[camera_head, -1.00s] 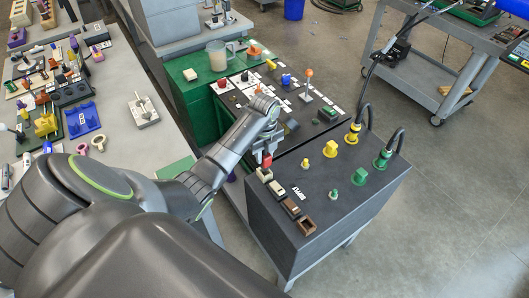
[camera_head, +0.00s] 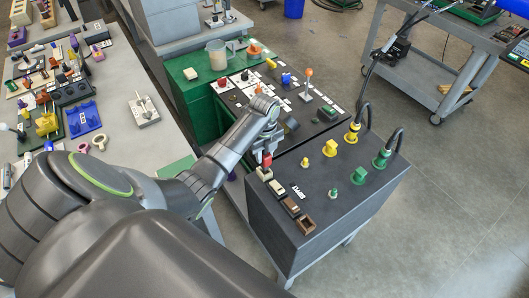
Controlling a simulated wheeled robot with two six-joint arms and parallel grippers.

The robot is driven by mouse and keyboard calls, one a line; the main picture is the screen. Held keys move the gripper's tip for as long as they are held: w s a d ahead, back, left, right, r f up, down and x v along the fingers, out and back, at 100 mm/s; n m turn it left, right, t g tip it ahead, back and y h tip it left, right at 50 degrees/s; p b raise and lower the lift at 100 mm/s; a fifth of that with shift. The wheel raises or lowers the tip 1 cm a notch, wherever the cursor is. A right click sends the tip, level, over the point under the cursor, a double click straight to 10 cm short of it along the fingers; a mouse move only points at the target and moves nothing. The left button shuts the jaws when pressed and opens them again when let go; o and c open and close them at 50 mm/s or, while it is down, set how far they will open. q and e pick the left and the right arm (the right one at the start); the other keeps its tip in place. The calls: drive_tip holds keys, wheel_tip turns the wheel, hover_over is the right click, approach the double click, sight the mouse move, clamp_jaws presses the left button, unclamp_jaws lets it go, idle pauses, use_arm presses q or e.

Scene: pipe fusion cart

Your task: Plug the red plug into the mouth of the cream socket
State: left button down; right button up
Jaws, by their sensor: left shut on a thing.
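The red plug (camera_head: 267,160) is held in my left gripper (camera_head: 267,151) above the near left edge of the dark cart box. My left gripper is shut on it, and the gripper and arm hide its upper part. The cream socket (camera_head: 264,174) sits at the far end of a row of sockets, directly below the plug in the picture. The plug's lower end is at or just over the socket's mouth; I cannot tell whether it has entered. My right gripper is not in view.
Sockets in white (camera_head: 277,188), dark brown (camera_head: 291,207) and brown (camera_head: 306,226) line the box edge. Yellow (camera_head: 352,138) and green (camera_head: 382,158) cable connectors stand to the right. A cluttered grey table (camera_head: 122,137) is on the left.

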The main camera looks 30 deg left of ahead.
use_arm(q)
drive_tip(key=shift+f+b, duration=1.1)
drive_tip(key=shift+f, duration=1)
drive_tip(key=c, duration=1)
unclamp_jaws()
wheel_tip(320, 180, up, 9)
drive_tip(key=shift+f+b, duration=0.2)
drive_tip(key=shift+b, duration=0.35)
wheel_tip(320, 180, up, 9)
drive_tip(key=p, duration=0.8)
drive_tip(key=shift+f, duration=0.15)
